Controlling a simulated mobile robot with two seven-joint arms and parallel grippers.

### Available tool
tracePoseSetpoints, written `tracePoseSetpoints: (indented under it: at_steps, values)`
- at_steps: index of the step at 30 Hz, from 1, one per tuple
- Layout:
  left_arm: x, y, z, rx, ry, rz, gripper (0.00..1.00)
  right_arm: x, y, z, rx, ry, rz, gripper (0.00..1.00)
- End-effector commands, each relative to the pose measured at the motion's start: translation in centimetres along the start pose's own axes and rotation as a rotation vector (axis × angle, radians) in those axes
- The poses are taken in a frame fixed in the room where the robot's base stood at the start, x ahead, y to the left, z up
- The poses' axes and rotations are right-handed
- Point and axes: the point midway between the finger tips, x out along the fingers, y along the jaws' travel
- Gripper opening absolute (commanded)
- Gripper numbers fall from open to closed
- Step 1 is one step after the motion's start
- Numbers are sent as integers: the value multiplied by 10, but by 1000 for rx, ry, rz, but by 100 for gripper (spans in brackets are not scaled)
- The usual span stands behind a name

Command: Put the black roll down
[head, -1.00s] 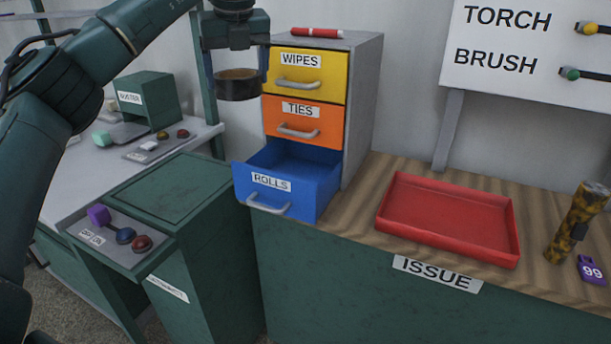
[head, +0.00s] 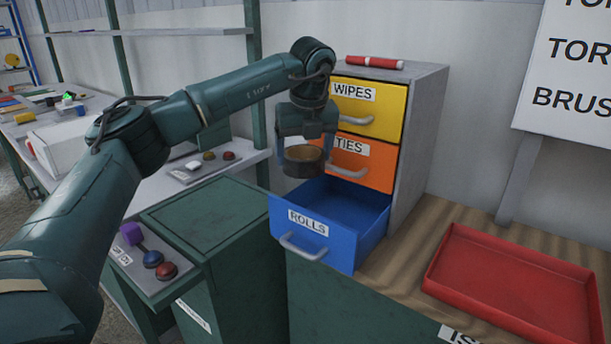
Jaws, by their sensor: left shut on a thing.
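The black roll (head: 304,168), a short dark ring with a brown inside, is held in my left gripper (head: 305,150). The gripper points down and is shut on the roll. The roll hangs in the air in front of the orange drawer labelled TIES, above the left part of the open blue drawer (head: 345,212) labelled ROLLS. The visible inside of the blue drawer is empty. My right gripper is not in view.
The yellow WIPES drawer (head: 385,112) and orange TIES drawer (head: 376,165) above are shut. A red tray (head: 440,262) lies on the wooden counter at right. A green cabinet (head: 190,215) stands left of the drawers. A red marker-like tube (head: 373,62) lies on top of the drawer unit.

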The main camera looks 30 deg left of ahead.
Motion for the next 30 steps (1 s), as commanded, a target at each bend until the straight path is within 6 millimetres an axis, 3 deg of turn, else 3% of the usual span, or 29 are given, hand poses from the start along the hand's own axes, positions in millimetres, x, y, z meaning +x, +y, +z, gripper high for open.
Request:
tracePoseSetpoints:
  at_steps: [5,14,30]
  values:
    - [11,0,-3,0,-1,0,54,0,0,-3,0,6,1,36]
    - [49,0,-14,0,0,0,54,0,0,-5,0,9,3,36]
    - [60,0,-17,0,-1,-1,54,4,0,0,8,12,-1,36]
